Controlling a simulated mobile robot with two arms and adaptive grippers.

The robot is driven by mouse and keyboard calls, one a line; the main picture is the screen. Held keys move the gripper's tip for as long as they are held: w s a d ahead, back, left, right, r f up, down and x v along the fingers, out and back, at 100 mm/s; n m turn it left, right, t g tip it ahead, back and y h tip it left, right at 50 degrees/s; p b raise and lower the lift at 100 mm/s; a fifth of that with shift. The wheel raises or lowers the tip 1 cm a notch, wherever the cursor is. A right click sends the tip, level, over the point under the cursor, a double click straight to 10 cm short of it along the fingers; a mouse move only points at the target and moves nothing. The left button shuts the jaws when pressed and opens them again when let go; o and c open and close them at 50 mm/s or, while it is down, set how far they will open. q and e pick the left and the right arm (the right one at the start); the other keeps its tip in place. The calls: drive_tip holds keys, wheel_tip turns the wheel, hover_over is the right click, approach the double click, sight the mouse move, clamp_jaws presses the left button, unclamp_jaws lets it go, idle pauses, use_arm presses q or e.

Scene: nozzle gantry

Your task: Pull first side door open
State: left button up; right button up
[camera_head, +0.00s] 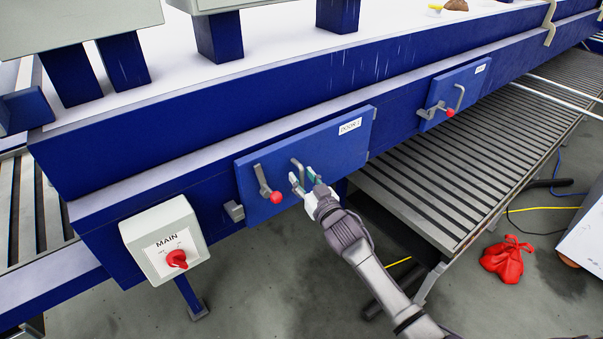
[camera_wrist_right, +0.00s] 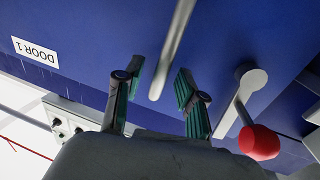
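The first side door (camera_head: 330,150) is a blue panel labelled DOOR 1 on the blue side beam; I cannot tell whether it stands slightly ajar. It carries a grey bar handle (camera_head: 297,164) and a lever with a red knob (camera_head: 276,197) that hangs down. My right gripper (camera_head: 306,181) is open at the handle. In the right wrist view the handle (camera_wrist_right: 174,48) reaches between the two green-padded fingers (camera_wrist_right: 158,88), with gaps visible on both sides. The red knob (camera_wrist_right: 258,142) is beside the right-hand finger. My left gripper is not in view.
A MAIN switch box (camera_head: 165,238) with a red knob sits left of the door. A second door (camera_head: 453,95) with its own handle and lever is farther right. A slatted conveyor (camera_head: 450,165) runs beneath. A red bag (camera_head: 506,260) lies on the floor.

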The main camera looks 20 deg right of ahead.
drive_tip(key=shift+w+a, duration=0.15)
drive_tip(key=shift+w, duration=0.4)
clamp_jaws()
